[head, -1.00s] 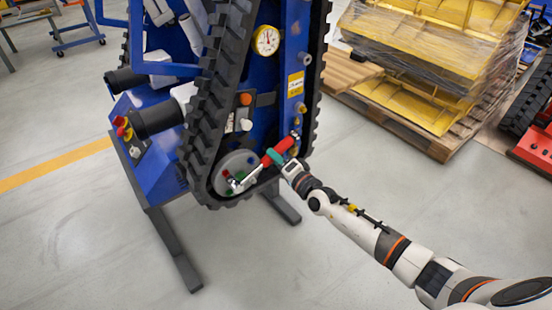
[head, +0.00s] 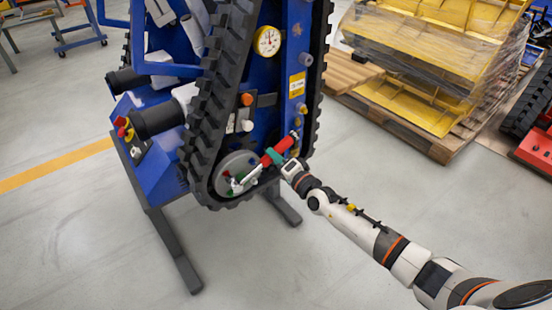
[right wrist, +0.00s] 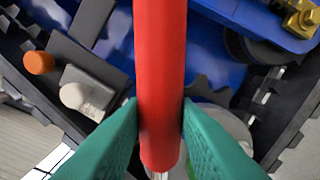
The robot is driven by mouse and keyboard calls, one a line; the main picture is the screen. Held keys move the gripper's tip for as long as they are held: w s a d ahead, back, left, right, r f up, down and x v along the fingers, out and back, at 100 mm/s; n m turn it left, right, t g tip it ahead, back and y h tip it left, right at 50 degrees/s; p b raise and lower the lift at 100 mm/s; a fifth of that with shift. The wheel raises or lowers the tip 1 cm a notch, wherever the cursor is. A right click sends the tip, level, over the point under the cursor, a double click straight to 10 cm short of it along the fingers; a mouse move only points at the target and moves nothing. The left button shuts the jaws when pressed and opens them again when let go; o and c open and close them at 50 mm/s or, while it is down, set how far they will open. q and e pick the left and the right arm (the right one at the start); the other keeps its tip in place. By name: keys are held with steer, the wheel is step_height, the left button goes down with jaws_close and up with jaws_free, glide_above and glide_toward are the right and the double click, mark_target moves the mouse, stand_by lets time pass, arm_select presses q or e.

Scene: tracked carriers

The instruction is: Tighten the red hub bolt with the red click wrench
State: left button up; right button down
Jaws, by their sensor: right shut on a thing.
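The red click wrench (head: 279,150) lies slanted across the lower part of the tracked carrier. Its red handle points up and right, and its metal shaft runs down and left to the grey hub (head: 234,162). My right gripper (head: 275,157), with green fingers, is shut on the red handle. In the right wrist view the handle (right wrist: 160,60) stands upright between both green fingers. A small red spot on the hub, likely the red hub bolt (head: 226,173), shows beside small green and white parts. I cannot tell whether the wrench head sits on it. My left gripper is not in view.
The black track (head: 207,110) loops closely around the hub. An orange knob (head: 246,99) and a white knob (head: 247,125) stick out above it. A gauge (head: 267,41) is higher up. A pallet with yellow parts (head: 440,60) stands right. The floor in front is clear.

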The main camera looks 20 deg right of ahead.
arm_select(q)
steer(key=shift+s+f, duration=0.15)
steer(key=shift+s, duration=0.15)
arm_select(e)
steer(key=shift+r, duration=0.1)
steer(key=shift+w, duration=0.15)
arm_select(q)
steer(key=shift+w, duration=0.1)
arm_select(e)
steer(key=shift+w+a, duration=0.15)
steer(key=shift+w, duration=0.15)
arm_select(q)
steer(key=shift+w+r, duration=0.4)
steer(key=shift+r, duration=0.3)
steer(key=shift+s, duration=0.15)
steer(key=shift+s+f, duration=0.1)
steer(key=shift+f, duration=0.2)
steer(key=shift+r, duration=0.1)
arm_select(e)
steer(key=shift+w, duration=0.1)
